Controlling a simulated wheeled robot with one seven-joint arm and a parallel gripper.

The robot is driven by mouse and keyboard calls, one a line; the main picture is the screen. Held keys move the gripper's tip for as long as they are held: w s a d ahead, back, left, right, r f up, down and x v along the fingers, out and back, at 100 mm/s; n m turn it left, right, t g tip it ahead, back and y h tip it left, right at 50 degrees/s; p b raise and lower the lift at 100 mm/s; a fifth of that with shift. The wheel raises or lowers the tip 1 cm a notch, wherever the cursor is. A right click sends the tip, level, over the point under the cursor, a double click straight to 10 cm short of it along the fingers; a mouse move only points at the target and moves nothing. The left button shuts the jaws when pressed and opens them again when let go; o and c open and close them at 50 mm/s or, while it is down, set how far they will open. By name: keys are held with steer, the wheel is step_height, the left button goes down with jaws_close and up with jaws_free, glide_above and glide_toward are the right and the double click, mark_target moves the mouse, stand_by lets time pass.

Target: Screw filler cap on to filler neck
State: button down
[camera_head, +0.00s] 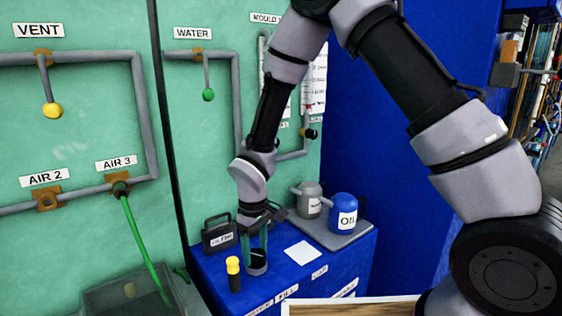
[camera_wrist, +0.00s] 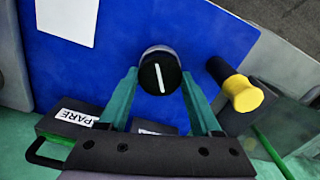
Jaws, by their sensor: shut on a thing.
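The filler cap (camera_wrist: 160,76) is round and black with a white line across its top. My gripper (camera_wrist: 159,78) has teal fingers, one on each side of the cap, and is shut on it. In the head view my gripper (camera_head: 255,256) points down at the blue cabinet top. Below the fingers is a short grey cylinder (camera_head: 257,270), which looks like the filler neck. A pale rim (camera_wrist: 157,49) shows behind the cap in the wrist view. The cap appears at or on the neck; I cannot tell whether the threads are engaged.
A yellow-topped dark cylinder (camera_head: 233,274) stands close left of the neck. A black handled box (camera_head: 219,233) stands behind it. A white sheet (camera_head: 302,252) lies to the right. The blue oil can (camera_head: 343,210) and a grey can (camera_head: 309,200) stand on a grey tray.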

steer(key=m, duration=0.2)
steer(key=shift+m, duration=0.3)
steer(key=shift+c, duration=1.8)
jaws_free()
steer(key=shift+m, duration=0.6)
steer(key=o, duration=0.4)
steer(key=shift+c, duration=0.2)
steer(key=shift+r, duration=0.1)
